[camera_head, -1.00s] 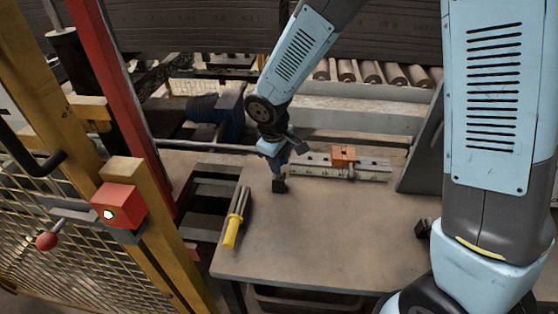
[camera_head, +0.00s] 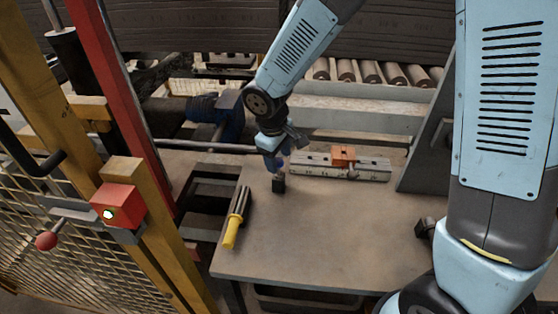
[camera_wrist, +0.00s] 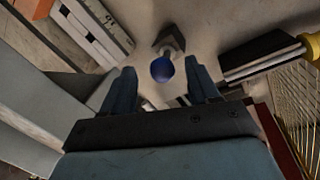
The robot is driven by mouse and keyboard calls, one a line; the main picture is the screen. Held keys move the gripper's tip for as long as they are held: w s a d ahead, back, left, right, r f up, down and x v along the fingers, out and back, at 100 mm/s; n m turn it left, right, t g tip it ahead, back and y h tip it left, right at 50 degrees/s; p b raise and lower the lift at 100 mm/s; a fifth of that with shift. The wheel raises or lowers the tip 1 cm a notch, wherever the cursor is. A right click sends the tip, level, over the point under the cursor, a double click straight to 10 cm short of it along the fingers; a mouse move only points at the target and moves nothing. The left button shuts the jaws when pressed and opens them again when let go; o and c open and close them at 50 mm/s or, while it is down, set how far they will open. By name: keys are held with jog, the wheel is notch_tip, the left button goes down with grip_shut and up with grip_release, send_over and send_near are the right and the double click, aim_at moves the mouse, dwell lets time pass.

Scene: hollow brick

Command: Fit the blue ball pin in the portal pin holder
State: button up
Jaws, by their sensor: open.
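The blue ball pin (camera_wrist: 162,69) shows its round blue head in the wrist view, with a short grey shank behind it. The shank meets a small dark block (camera_wrist: 168,41). In the head view this dark block (camera_head: 278,185) stands on the table below my gripper (camera_head: 275,160). In the wrist view my gripper (camera_wrist: 160,72) is open, one finger on each side of the ball, with gaps visible. A pale rail (camera_head: 315,168) with an orange block (camera_head: 343,155) lies at the back of the table, and is probably the portal pin holder. The rail also shows in the wrist view (camera_wrist: 90,32).
A yellow-handled tool (camera_head: 231,232) lies along the table's left edge. The table (camera_head: 330,225) is clear in its middle and front. A red box on a fence post (camera_head: 119,205) stands at the left. Rollers (camera_head: 370,72) lie behind the table.

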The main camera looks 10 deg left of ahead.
notch_tip(320, 180, up, 12)
jog(key=s+a, duration=0.1)
jog(key=s, duration=0.1)
jog(key=shift+f, duration=0.2)
jog(key=shift+s, duration=0.15)
